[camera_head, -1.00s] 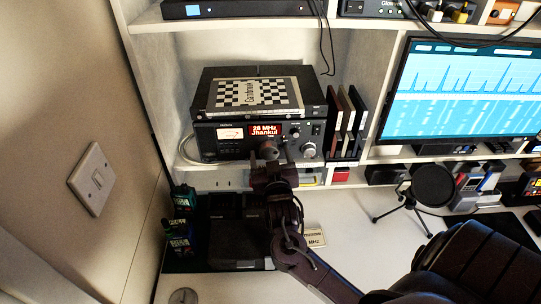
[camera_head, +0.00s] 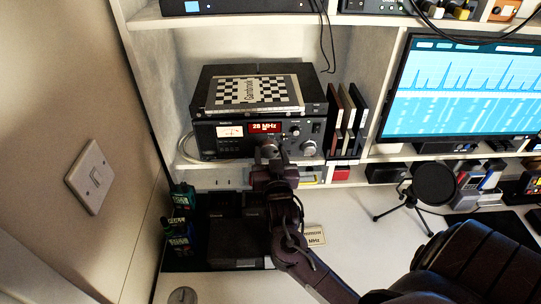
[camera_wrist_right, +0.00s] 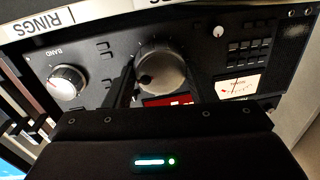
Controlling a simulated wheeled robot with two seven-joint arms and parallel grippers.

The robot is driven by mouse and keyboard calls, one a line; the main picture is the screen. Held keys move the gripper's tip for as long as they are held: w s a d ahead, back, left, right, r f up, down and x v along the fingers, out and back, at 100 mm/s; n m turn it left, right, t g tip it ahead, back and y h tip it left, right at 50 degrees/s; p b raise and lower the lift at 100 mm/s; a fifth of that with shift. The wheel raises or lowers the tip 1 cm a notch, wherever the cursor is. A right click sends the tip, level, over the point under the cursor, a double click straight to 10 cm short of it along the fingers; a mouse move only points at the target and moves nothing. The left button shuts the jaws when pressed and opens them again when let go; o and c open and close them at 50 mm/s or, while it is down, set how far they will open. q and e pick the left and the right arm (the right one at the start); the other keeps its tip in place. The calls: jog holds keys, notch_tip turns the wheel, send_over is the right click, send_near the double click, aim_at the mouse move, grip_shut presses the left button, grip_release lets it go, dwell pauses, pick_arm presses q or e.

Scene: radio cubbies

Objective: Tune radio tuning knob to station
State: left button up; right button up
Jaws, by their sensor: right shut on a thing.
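The black radio (camera_head: 230,146) stands in a cubby, with a red display (camera_head: 265,127) reading "28 MHz"; the line beneath is not legible. My right gripper (camera_head: 268,152) reaches up to the radio's front from below and covers its tuning knob there. In the right wrist view, the large silver-rimmed tuning knob (camera_wrist_right: 162,66) sits between the fingers of my right gripper (camera_wrist_right: 158,84), which is shut on it. A smaller BAND knob (camera_wrist_right: 67,82) is to its left. My left gripper is not in view.
A black box with a checkerboard-covered book (camera_head: 255,93) rests on the radio. Slim books (camera_head: 346,122) stand to its right. A card marked MHz (camera_head: 314,236) lies on the desk. A microphone on a tripod (camera_head: 432,185) and a monitor (camera_head: 465,95) are to the right.

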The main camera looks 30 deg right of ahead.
jog(key=m+b, duration=0.1)
jog(key=m, duration=0.3)
jog(key=shift+f, duration=0.15)
jog(key=shift+m+h+b, duration=0.3)
jog(key=shift+m+b, duration=0.3)
jog(key=shift+m, duration=0.9)
jog(key=o, duration=1)
jog(key=shift+s, duration=0.1)
jog(key=shift+s+a+f, duration=0.1)
jog(key=shift+s+a, duration=0.05)
jog(key=shift+s, duration=0.15)
jog(key=b+v, duration=0.1)
jog(key=v, duration=0.6)
